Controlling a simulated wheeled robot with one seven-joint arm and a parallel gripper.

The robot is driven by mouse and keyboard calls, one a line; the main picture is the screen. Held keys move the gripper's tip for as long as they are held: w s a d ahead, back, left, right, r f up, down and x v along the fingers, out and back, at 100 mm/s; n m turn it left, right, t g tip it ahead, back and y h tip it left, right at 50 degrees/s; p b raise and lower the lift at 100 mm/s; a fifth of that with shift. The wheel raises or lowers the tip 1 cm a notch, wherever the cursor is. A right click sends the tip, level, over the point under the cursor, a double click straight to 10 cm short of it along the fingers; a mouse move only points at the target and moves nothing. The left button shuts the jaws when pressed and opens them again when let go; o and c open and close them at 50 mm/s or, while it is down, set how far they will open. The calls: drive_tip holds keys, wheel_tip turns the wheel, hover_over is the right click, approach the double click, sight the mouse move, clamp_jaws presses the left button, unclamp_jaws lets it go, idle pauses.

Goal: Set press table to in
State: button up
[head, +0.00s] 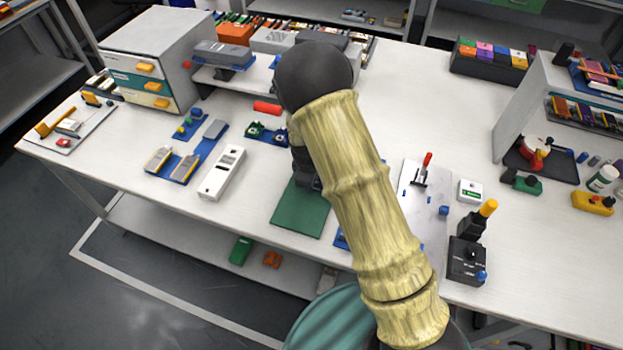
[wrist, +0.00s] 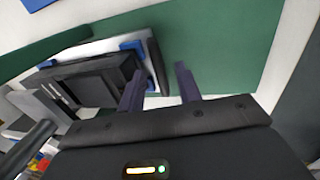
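I cannot tell for sure which part is the press table. A green mat (wrist: 222,50) lies beyond the fingers; it also shows in the head view (head: 298,212). In the head view my arm hides most of the area around the gripper.
A white drawer cabinet (head: 150,60) stands at the back left. Blue trays (head: 205,145) and a white strip (head: 222,172) lie left of the mat. A grey plate with a red-handled lever (head: 422,170) and a black control box (head: 466,262) are right of my arm.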

clamp_jaws()
drive_tip(key=shift+w, duration=0.1)
drive_tip(key=shift+w+d, duration=0.25)
drive_tip(key=shift+w, duration=0.35)
drive_tip(key=shift+w+d, duration=0.2)
drive_tip(key=shift+w, duration=0.4)
drive_tip(key=shift+w+d+r, duration=0.1)
drive_tip(key=shift+w, duration=0.1)
unclamp_jaws()
drive_tip(key=shift+w, duration=0.15)
